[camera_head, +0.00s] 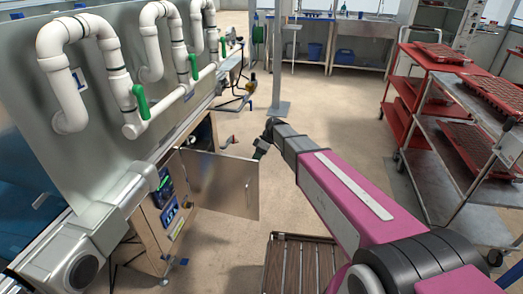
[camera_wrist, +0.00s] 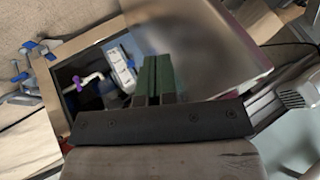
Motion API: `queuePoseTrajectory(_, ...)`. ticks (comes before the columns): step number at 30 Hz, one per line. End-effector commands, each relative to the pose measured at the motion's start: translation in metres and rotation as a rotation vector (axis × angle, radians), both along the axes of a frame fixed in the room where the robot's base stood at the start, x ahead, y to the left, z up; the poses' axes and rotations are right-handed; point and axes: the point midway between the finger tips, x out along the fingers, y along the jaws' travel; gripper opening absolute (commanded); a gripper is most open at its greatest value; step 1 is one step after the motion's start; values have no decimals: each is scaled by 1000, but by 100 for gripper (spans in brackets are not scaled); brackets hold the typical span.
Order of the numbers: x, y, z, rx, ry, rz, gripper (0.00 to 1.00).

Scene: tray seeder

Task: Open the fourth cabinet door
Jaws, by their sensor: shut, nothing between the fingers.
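A flat metal cabinet door (camera_head: 220,184) stands swung out from the side of the machine, its face turned toward the head camera. In the wrist view the door (camera_wrist: 205,42) is the shiny panel beside the cabinet opening (camera_wrist: 66,98). Blue and white parts show inside the opening. My gripper (camera_head: 259,150) is at the door's upper right corner in the head view; whether it touches the door I cannot tell. In the wrist view its green fingers (camera_wrist: 155,78) are together with nothing between them, in front of the opening and the door.
White pipes with green valve handles (camera_head: 140,102) top the machine at left. A slatted wooden surface (camera_head: 300,262) is below the door. Red and grey carts with trays (camera_head: 470,140) stand at right. The floor behind my gripper is mostly clear.

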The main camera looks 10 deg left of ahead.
Motion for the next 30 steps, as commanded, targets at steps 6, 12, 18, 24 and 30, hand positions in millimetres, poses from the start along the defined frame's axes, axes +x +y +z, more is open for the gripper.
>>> queuePoseTrajectory(6,-31,3,1,0,0,0,0)
queuePoseTrajectory(12,-39,4,0,-1,0,-1,0)
queuePoseTrajectory(18,-39,5,0,-1,0,-1,0)
queuePoseTrajectory(24,-46,4,1,-1,0,-12,0)
queuePoseTrajectory(30,-93,6,2,-1,0,-112,0)
